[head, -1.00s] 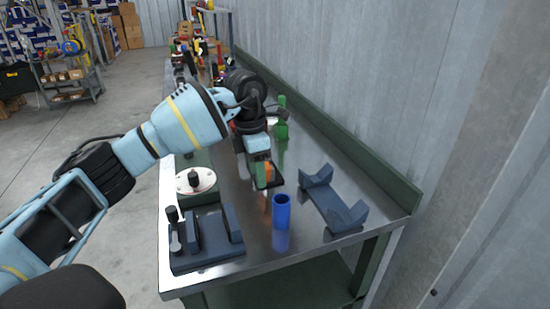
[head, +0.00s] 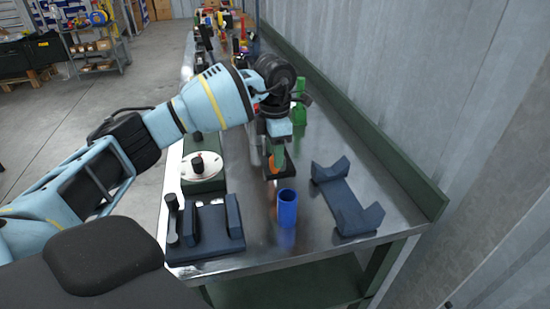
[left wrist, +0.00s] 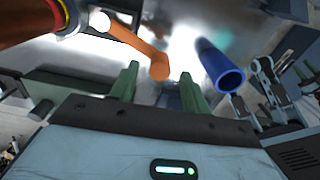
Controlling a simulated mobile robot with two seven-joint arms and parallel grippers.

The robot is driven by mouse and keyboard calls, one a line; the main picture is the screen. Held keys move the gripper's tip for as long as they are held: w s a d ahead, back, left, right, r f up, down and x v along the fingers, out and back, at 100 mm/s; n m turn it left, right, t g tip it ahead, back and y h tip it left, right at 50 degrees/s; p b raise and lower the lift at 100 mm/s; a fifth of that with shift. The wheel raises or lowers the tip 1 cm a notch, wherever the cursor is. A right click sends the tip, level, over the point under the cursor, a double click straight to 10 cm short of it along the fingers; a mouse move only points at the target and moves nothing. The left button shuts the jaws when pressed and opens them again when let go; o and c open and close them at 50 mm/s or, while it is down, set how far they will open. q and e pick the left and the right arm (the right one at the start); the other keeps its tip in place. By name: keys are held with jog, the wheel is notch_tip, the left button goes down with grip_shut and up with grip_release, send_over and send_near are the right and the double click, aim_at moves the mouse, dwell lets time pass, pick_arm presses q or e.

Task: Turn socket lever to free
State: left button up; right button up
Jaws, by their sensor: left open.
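My left gripper (head: 276,166) points down over the bench, beyond the blue tube. In the left wrist view its two green fingers (left wrist: 158,86) stand apart with a gap between them. An orange bar-shaped lever (left wrist: 148,54) with a round end lies beyond that gap; I cannot tell whether a finger touches it. Orange also shows at the gripper in the head view, partly hidden. A dark blue fixture (head: 212,245) with a black-knobbed upright stands at the near left corner. I cannot tell for certain which part is the socket lever.
The blue tube (head: 287,209) stands upright close to the gripper; it also shows in the left wrist view (left wrist: 219,66). A dark blue cradle (head: 346,203) lies to its right. A round pale plate on a green base (head: 203,166) stands left. The metal bench (head: 330,135) is bare near the wall.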

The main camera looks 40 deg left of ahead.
pick_arm(q)
jog(key=shift+f, duration=1.35)
jog(key=shift+c, duration=0.4)
grip_shut()
